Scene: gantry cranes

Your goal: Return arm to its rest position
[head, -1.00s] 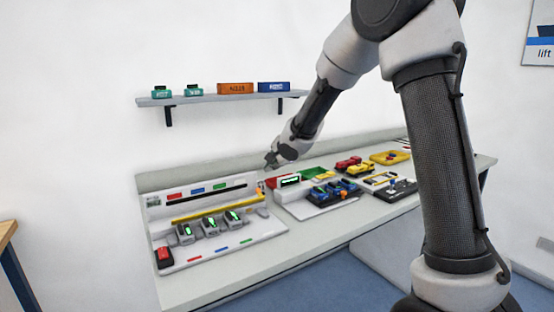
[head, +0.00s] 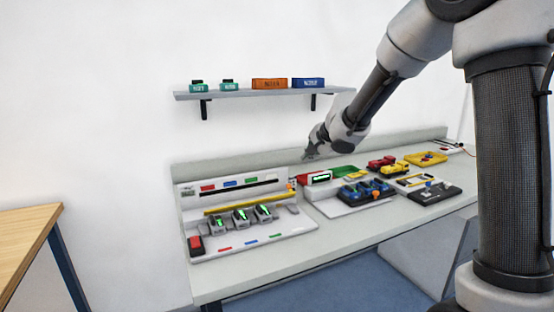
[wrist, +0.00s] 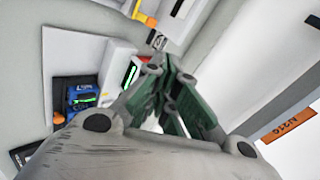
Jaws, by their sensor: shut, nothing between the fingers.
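My gripper (head: 308,156) is held in the air above the back of the bench, near the gap between the left panel and the middle station. Its fingers are shut with nothing between them. In the wrist view the closed gripper (wrist: 172,88) fills the middle, with dark green inner parts. My arm comes down to it from the upper right in the head view.
A panel with several green-lit devices (head: 240,216) stands on the bench (head: 390,230) at left. Blue devices (head: 365,190), red and yellow items (head: 385,165) and a yellow tray (head: 426,159) stand farther right. A wall shelf (head: 250,95) holds labelled boxes. A wooden table (head: 25,232) is at far left.

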